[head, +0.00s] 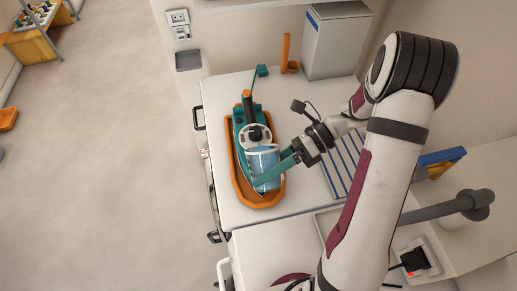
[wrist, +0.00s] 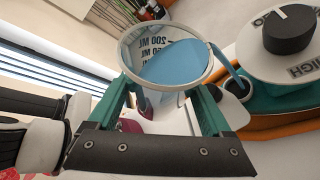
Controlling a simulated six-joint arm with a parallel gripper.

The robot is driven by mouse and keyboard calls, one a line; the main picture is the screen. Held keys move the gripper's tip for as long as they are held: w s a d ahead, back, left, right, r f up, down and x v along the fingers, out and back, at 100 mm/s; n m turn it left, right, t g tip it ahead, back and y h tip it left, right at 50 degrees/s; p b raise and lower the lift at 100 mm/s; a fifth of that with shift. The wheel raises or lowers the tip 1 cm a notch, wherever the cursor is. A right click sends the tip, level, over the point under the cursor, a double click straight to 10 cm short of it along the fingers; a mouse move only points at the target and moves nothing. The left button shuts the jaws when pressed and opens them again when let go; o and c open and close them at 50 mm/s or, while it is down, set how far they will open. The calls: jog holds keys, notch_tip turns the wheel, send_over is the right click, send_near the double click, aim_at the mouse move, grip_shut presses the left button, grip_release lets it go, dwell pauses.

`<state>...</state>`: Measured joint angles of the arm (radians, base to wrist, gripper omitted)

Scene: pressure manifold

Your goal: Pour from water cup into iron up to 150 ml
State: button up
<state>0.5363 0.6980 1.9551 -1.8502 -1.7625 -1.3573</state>
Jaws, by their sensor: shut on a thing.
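The water cup (head: 264,163) is clear with blue water in it and is held tilted over the near end of the teal iron (head: 240,122). In the wrist view the cup (wrist: 165,52) shows printed ml marks, with "200 ML" readable. A blue stream runs from its right lip down to a round opening (wrist: 238,88) on the iron. My gripper (head: 268,172) is shut on the cup, its teal fingers on either side of it. The iron has a white dial (wrist: 292,45) with a black knob, "HIGH" readable. The water level inside the iron is hidden.
The iron sits in an orange tray (head: 269,201) on a white worktop (head: 225,96). An orange upright piece (head: 287,55) and a grey box (head: 335,42) stand at the back. A blue-striped panel (head: 344,165) lies right of the tray.

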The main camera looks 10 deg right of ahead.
aim_at(270, 189)
jog(key=shift+r, duration=0.15)
dwell(0.8)
jog(key=shift+s+f+n+t, duration=0.25)
jog(key=shift+f+n+t, duration=0.15)
jog(key=shift+f, duration=0.05)
jog(key=shift+s+f+n+t, duration=0.2)
jog(key=shift+f+n+t, duration=0.2)
jog(key=shift+f, duration=0.05)
jog(key=s+f+n+t, duration=0.3)
jog(key=n, duration=0.1)
jog(key=r, duration=0.5)
jog(key=shift+s+r+b, duration=0.1)
jog(key=shift+s+b, duration=0.15)
jog(key=shift+b, duration=0.05)
jog(key=shift+w+d+f+m+g, duration=0.1)
jog(key=shift+w+f+m+g, duration=1.1)
jog(key=shift+m+g, duration=0.4)
jog(key=shift+w+r+m+g, duration=0.35)
jog(key=shift+w+m+g, duration=0.05)
jog(key=shift+m, duration=0.1)
